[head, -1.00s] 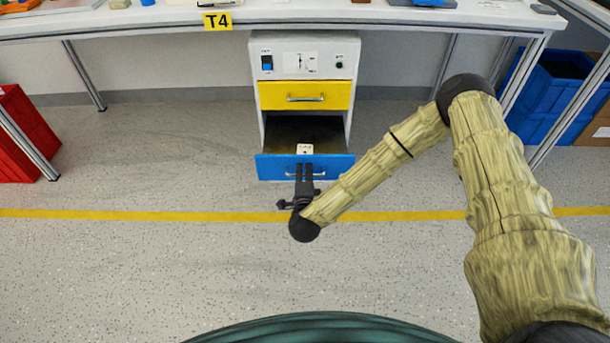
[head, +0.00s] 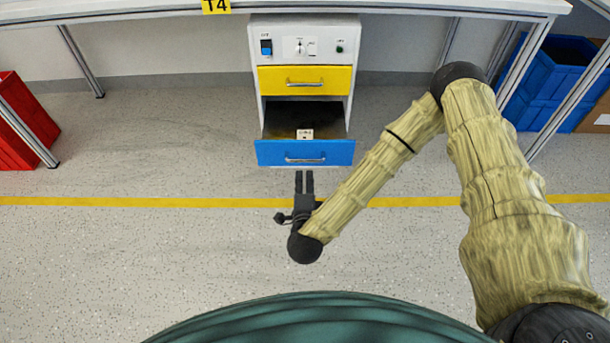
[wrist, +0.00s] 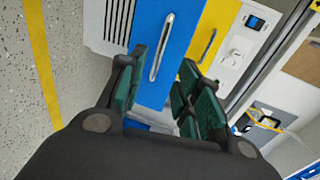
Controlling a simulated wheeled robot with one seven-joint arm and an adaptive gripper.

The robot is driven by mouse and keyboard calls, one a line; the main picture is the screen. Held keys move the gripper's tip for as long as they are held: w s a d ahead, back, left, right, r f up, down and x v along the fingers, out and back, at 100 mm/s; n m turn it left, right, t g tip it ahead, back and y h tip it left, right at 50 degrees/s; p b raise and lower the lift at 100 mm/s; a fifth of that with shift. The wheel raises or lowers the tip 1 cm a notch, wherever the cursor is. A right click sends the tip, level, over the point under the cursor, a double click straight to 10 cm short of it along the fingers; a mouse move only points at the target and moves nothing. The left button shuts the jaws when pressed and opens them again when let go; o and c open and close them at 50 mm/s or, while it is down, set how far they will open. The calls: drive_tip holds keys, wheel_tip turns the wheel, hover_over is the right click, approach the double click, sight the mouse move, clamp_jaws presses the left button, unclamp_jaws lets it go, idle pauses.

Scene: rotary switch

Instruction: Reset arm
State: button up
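My gripper (head: 305,183) is in front of the cabinet, below the blue drawer's front in the head view and apart from it. In the wrist view its green-padded fingers (wrist: 168,92) are spread with nothing between them. The blue drawer (head: 270,153) is pulled out, and its handle (head: 305,158) is clear of my fingers. That handle also shows beyond the fingers in the wrist view (wrist: 161,47). A small white block (head: 305,133) sits inside the drawer. The yellow drawer (head: 270,80) above is shut. The cabinet's top panel has a rotary switch (head: 299,47) and a blue switch (head: 266,46).
A white table (head: 420,6) with metal legs stands over the cabinet. A red crate (head: 30,115) is at the left and blue crates (head: 550,85) at the right. The floor around my gripper is clear, crossed by a yellow line (head: 130,201).

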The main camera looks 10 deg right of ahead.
drive_tip(key=shift+s+a+r, duration=0.1)
drive_tip(key=shift+s, duration=0.3)
drive_tip(key=s+a+f+n+g+y, duration=0.4)
drive_tip(key=s+f+n+g+y, duration=0.3)
drive_tip(key=s+f+n, duration=0.7)
drive_tip(key=s+d+f+n+g+h, duration=0.1)
drive_tip(key=s+d+n+g+h, duration=0.2)
drive_tip(key=s+d, duration=0.45)
drive_tip(key=s+d+n+g, duration=0.3)
drive_tip(key=s+d+g, duration=0.15)
drive_tip(key=s, duration=0.55)
wheel_tip(320, 180, up, 31)
drive_tip(key=s+p, duration=0.1)
drive_tip(key=p, duration=3)
drive_tip(key=shift+d+r+g, duration=0.15)
drive_tip(key=shift+d+g, duration=0.3)
